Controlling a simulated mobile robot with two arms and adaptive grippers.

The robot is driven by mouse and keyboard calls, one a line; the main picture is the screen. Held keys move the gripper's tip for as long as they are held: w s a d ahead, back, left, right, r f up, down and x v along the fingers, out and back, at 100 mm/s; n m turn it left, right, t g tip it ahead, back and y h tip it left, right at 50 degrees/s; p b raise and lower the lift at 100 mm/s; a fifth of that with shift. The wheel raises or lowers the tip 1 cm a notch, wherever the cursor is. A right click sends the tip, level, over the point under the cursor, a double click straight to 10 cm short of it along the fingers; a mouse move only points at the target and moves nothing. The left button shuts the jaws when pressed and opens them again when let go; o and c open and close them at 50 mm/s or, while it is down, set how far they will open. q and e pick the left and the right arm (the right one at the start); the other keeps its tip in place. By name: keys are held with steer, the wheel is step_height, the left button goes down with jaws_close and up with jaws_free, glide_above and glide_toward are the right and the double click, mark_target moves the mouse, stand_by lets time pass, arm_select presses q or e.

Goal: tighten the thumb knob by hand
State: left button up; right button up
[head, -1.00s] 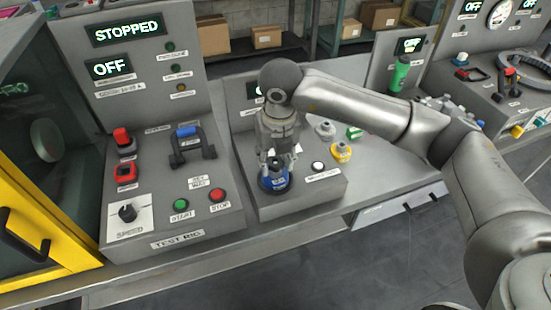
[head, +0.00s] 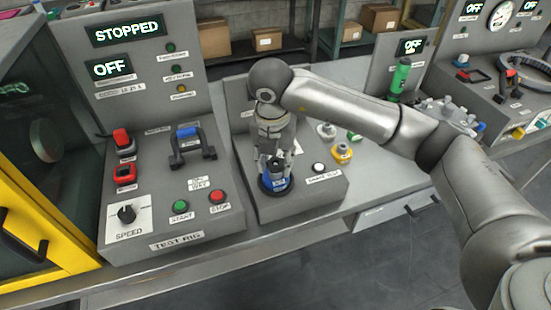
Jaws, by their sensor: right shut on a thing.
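The thumb knob (head: 276,183) is blue with a dark base ring. It sits on top of the low grey box (head: 320,198) to the right of the test rig. My right gripper (head: 275,173) points down from above and is shut on the blue knob. Its fingers and wrist hide the knob's upper part. My left gripper is not in view.
The test rig panel (head: 228,222) stands close on the left, with a raised black handle (head: 192,150) and buttons. A white button (head: 318,167), a yellow-based part (head: 342,153) and a green bottle (head: 400,76) are to the right. The front floor is clear.

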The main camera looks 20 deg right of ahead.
mark_target(273, 169)
steer(key=o, duration=1)
steer(key=shift+r, duration=0.1)
step_height(273, 169, up, 12)
steer(key=s, duration=0.1)
steer(key=shift+s+a, duration=0.2)
steer(key=shift+a, duration=0.2)
steer(key=shift+a, duration=0.1)
